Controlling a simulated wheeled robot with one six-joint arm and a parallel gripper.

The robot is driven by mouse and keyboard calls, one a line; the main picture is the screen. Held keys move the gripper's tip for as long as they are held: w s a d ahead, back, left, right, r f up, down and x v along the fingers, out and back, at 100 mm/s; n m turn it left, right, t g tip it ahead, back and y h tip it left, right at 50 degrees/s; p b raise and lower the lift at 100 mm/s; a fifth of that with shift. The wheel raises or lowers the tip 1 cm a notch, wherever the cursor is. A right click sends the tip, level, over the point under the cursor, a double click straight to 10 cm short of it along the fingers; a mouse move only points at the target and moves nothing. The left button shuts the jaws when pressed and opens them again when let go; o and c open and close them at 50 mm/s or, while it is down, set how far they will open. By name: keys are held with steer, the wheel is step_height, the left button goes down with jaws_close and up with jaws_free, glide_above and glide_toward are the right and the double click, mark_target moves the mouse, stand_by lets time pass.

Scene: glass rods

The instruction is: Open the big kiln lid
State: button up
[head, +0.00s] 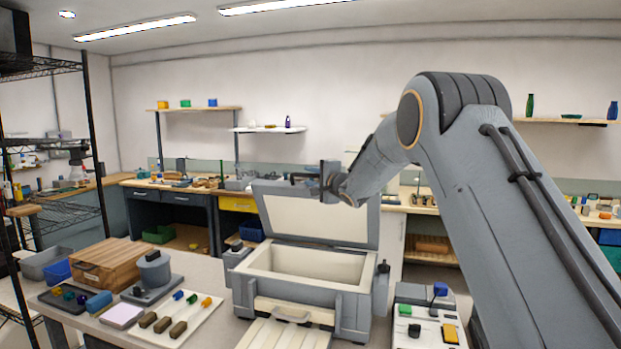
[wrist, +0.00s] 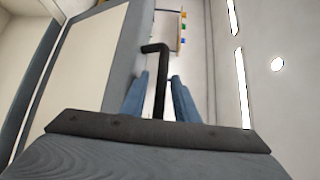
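The big kiln (head: 350,302) is a grey box with a cream lining, standing on the worktable in the head view. Its lid (head: 318,222) stands raised at the back, near upright, with its cream inner face towards me and the chamber (head: 312,262) uncovered. My gripper (head: 312,181) is at the lid's top edge, by a dark bar-like handle (head: 300,176). In the wrist view, the lid (wrist: 85,60) fills the left side. The bent black bar (wrist: 161,85) runs between my two blue-grey fingers (wrist: 160,90), which stand apart with a gap visible beside it.
Left of the kiln are a wooden box (head: 100,262), a small grey device (head: 153,272) and a white tray (head: 185,330) with coloured rods. A control panel (head: 425,318) stands to the right. Shelves and benches line the back wall.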

steer(key=b+v, duration=0.3)
steer(key=v, duration=0.4)
steer(key=shift+s+d, duration=0.2)
steer(key=shift+s, duration=0.15)
steer(key=s+d+f+n+g+h, duration=0.2)
steer(key=s+d+f+n+h, duration=0.15)
steer(key=s+d+f, duration=0.4)
steer(key=s+d+f+n+g+h, duration=0.25)
steer(key=s+d+f+h, duration=0.2)
steer(key=s+f, duration=0.45)
steer(key=s+d+f+n+g, duration=0.1)
steer(key=s+f+n+g, duration=0.2)
steer(key=s, duration=0.7)
steer(key=s+d+f+n+g, duration=0.2)
steer(key=s+f, duration=0.3)
steer(key=s, duration=0.5)
steer(key=s+d+f+n+g, duration=0.1)
steer(key=s+f+n+g, duration=0.15)
steer(key=s, duration=0.85)
step_height(320, 180, down, 8)
steer(key=g+b, duration=0.1)
steer(key=b, duration=0.5)
steer(key=shift+m+g, duration=0.35)
steer(key=shift+g, duration=0.05)
